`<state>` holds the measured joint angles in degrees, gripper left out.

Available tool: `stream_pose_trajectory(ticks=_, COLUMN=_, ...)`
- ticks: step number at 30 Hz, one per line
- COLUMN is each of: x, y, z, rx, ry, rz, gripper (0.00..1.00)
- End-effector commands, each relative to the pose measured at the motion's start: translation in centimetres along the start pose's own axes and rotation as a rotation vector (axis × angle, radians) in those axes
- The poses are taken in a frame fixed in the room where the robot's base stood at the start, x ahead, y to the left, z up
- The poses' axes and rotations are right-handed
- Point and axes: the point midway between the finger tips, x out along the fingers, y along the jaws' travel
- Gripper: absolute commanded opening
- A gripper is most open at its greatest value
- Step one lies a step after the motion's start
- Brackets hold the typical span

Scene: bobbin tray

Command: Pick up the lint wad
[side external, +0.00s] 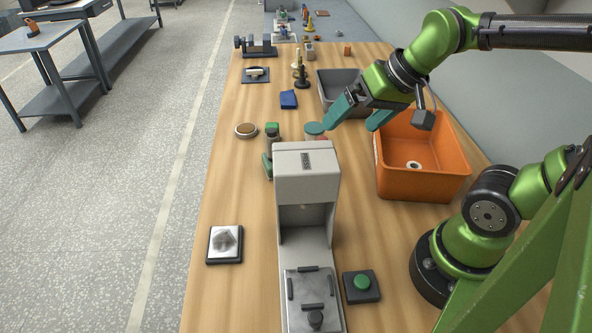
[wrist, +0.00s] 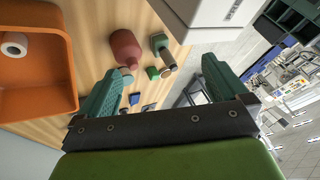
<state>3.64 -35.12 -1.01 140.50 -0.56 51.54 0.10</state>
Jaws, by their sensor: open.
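A small grey lump, which looks like the lint wad (side external: 226,240), lies on a silver plate with a dark base (side external: 211,259) at the left front of the table in the side view. I cannot make it out surely in the wrist view. My gripper (side external: 350,126) is open, its two teal fingers spread with nothing seen between them. It hangs above the table near the orange bin, well behind and to the right of the lump. Both fingers also show in the wrist view (wrist: 162,75).
The orange bin (side external: 425,187) holds a white ring-shaped piece (side external: 413,165). A tall grey machine (side external: 306,180) stands between the gripper and the lump. A reddish bottle (wrist: 124,48) and green cube (wrist: 152,73) are behind it. The table's left front is mostly clear.

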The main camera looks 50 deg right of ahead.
Motion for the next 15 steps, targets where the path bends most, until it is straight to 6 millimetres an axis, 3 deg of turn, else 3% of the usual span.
stream_pose_trajectory(ticks=4, x=-1.2, y=-1.2, z=1.9, rx=-0.058, ry=0.037, rz=-0.052, gripper=0.98)
stream_pose_trajectory(ticks=9, x=-1.9, y=-1.8, z=2.0, rx=-0.080, ry=0.056, rz=-0.071, gripper=0.76)
stream_pose_trajectory(ticks=15, x=-1.8, y=-1.8, z=1.9, rx=-0.079, ry=0.055, rz=-0.069, gripper=0.76)
